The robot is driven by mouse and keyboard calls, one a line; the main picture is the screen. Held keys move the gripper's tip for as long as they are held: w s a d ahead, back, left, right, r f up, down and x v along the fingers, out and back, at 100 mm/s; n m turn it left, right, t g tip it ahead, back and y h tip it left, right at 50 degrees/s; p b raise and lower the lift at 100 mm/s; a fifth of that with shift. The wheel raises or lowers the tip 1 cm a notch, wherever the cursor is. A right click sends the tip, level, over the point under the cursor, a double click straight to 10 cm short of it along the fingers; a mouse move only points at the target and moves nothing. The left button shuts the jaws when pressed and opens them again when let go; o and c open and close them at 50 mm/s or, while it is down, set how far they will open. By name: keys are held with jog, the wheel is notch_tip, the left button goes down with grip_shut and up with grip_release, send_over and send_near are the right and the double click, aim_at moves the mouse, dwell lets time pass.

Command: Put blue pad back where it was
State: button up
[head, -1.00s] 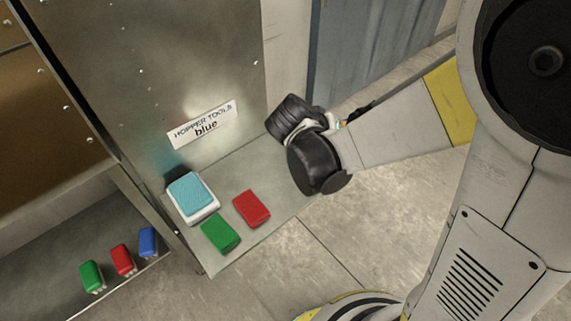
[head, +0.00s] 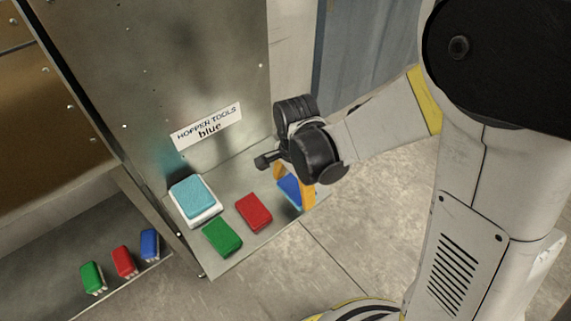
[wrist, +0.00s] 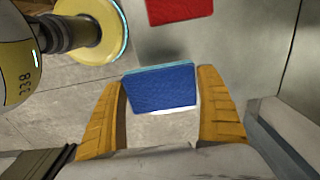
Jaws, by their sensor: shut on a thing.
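The blue pad (head: 289,187) is held between the orange fingers of my gripper (head: 293,187), over the right end of the metal shelf (head: 262,182). In the wrist view the blue pad (wrist: 160,88) sits between both fingertips (wrist: 162,98), its broad face towards the camera. Whether its underside touches the shelf cannot be told. A red pad (head: 254,212) and a green pad (head: 222,237) lie on the shelf to the left of my gripper. A sign (head: 207,126) above the shelf reads "HOPPER TOOLS blue".
A light blue block on a white base (head: 194,199) stands at the shelf's left end. A lower ledge holds green (head: 92,277), red (head: 124,261) and blue (head: 149,244) brushes. A metal panel (head: 200,65) rises behind the shelf. Open floor (head: 300,260) lies in front.

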aim_at(288, 179)
jog(key=w+f, duration=0.1)
jog(key=w+a+f, duration=0.1)
jog(key=w, duration=0.1)
jog(key=shift+b, duration=0.35)
notch_tip(288, 179, down, 4)
jog(key=shift+f+b, duration=0.1)
jog(key=shift+b, duration=0.85)
jog(key=shift+c, duration=0.6)
jog(key=o, duration=1.2)
jog(key=shift+c, duration=0.2)
jog(key=shift+r, duration=0.25)
